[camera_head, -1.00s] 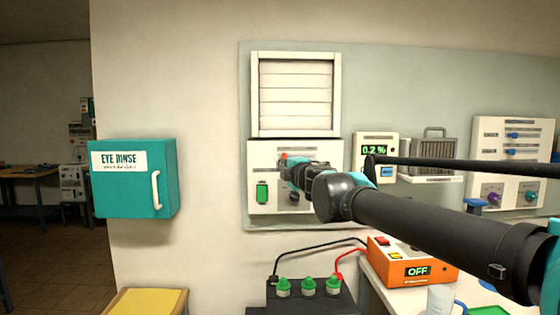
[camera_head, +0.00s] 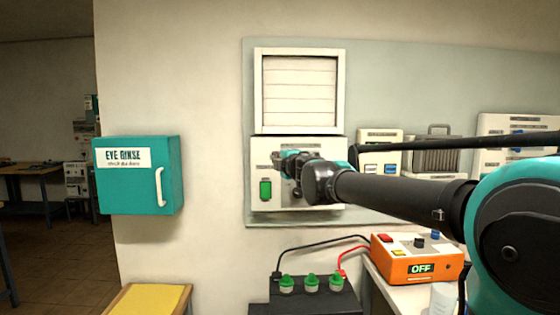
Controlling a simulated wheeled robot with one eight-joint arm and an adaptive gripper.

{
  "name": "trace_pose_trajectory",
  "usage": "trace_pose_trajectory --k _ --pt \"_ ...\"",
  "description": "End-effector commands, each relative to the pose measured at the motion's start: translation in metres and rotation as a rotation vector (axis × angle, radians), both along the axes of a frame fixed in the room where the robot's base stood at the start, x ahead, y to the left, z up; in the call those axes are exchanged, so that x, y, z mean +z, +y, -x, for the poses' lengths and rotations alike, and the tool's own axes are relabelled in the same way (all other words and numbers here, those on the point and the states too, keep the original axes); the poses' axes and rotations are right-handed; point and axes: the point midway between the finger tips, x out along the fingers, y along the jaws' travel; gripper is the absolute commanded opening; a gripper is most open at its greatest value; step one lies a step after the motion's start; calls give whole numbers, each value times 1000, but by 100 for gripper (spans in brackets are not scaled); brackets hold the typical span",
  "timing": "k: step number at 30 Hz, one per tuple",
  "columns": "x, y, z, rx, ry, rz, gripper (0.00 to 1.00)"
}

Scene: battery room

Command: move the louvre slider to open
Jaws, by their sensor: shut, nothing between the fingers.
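The louvre (camera_head: 299,92) is a white framed vent high on the wall, and its slats look flat and closed. My gripper (camera_head: 279,163) is shut and empty, in front of the panel's upper middle. I cannot tell whether it touches the panel. The slider is not visible; my gripper and arm cover the middle and right of the panel.
A teal eye rinse cabinet (camera_head: 137,190) hangs to the left. Below the panel are a dark battery with green caps (camera_head: 311,284) and an orange charger reading OFF (camera_head: 417,267), joined by black and red cables. A grey heater-like box (camera_head: 436,155) stands right, behind my arm.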

Motion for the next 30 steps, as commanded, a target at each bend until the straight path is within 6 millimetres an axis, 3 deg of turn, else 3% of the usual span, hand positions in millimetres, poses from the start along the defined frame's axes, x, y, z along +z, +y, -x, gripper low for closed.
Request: trace_pose_trajectory --k 7,9,15,30 --pt "0 13 -38 0 0 0 0" --pt "0 -4 -36 -6 0 0 0" --pt "0 -23 -35 -3 0 0 0" --pt "0 -29 -35 -1 0 0 0"
